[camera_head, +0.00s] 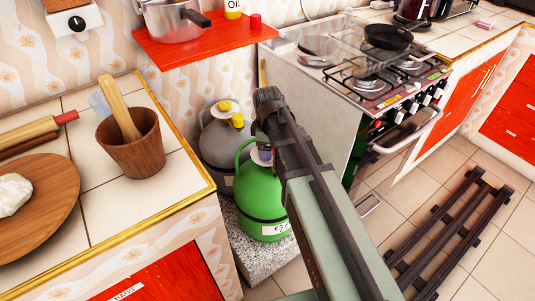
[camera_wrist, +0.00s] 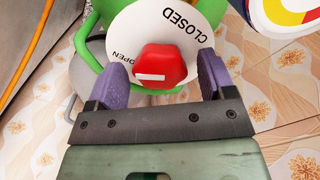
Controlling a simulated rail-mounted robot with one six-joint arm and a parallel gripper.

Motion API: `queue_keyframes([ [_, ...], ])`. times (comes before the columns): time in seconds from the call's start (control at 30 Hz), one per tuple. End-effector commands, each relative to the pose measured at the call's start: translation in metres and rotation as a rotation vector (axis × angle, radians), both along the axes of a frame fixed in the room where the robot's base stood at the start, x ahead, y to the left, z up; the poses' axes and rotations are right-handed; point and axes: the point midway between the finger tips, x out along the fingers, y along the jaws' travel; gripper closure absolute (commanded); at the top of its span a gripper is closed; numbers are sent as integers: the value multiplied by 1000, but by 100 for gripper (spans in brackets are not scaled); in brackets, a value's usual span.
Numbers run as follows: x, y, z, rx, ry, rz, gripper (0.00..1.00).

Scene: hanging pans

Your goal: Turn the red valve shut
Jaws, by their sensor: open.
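The red valve knob (camera_wrist: 160,65) sits on a white round dial (camera_wrist: 190,28) marked CLOSED and OPEN, on top of the green gas cylinder (camera_head: 262,205). A white bar marks the knob's lower left side, near the OPEN end of the dial. My gripper (camera_wrist: 162,68) is open, with one purple finger on each side of the knob. A small gap shows between the knob and each finger. In the head view my gripper and arm hide the knob, and only a bit of the white dial shows.
A grey cylinder (camera_head: 221,145) with yellow fittings stands behind the green one, close to my gripper. The tiled counter (camera_head: 100,215) is at left, the stove (camera_head: 375,70) at right. A red shelf (camera_head: 200,42) hangs above. A dark slatted rack (camera_head: 450,235) lies on the floor.

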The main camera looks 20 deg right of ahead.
Motion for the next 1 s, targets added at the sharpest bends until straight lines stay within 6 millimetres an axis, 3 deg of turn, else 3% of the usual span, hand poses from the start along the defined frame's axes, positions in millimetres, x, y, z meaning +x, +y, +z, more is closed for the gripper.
queue_keyframes([
  [0.17, 0, 0, 2, 0, 0, 0, 24],
  [0.5, 0, 0, 2, 0, 0, 0, 73],
  [1.0, 0, 0, 2, 0, 0, -123, 73],
])
